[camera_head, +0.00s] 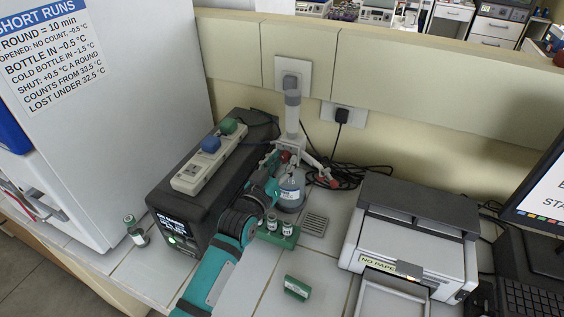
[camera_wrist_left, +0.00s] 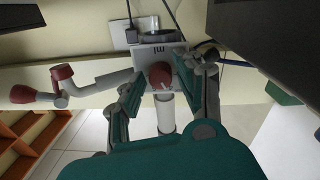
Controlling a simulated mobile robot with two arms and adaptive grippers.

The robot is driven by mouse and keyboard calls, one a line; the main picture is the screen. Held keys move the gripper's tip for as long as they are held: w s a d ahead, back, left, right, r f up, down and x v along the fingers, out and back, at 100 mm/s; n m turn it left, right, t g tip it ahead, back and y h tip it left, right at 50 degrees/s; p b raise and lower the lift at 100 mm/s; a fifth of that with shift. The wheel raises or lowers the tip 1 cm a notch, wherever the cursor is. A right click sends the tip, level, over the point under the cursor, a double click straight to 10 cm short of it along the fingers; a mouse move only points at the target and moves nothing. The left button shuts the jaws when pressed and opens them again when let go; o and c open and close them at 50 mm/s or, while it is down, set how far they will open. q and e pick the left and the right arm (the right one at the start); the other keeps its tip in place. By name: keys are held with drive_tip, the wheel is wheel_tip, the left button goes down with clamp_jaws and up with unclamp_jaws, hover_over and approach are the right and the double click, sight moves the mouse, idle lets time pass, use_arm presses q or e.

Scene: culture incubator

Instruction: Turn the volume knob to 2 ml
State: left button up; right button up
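The bottle-top dispenser stands on the counter: a bottle with a blue label (camera_head: 291,190), a white head, and a tall white column (camera_head: 292,118) with a grey top. Its spout reaches right to a red tip (camera_head: 328,181). In the left wrist view, upside down, the red volume knob (camera_wrist_left: 160,75) sticks out of the white head (camera_wrist_left: 165,51). My left gripper (camera_wrist_left: 160,80) has its teal fingers on either side of the knob, seemingly with small gaps. In the head view the left gripper (camera_head: 272,166) is at the dispenser's head. My right gripper is not in view.
A black power unit (camera_head: 165,199) with a power strip (camera_head: 205,165) on top stands left of my arm. A printer (camera_head: 412,240) is at right. Black cables lie behind the dispenser.

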use_arm(q)
clamp_jaws()
drive_tip(key=shift+n, duration=0.4)
drive_tip(key=n, duration=0.4)
drive_tip(key=shift+n, duration=2.6)
drive_tip(key=shift+o, duration=1.8)
unclamp_jaws()
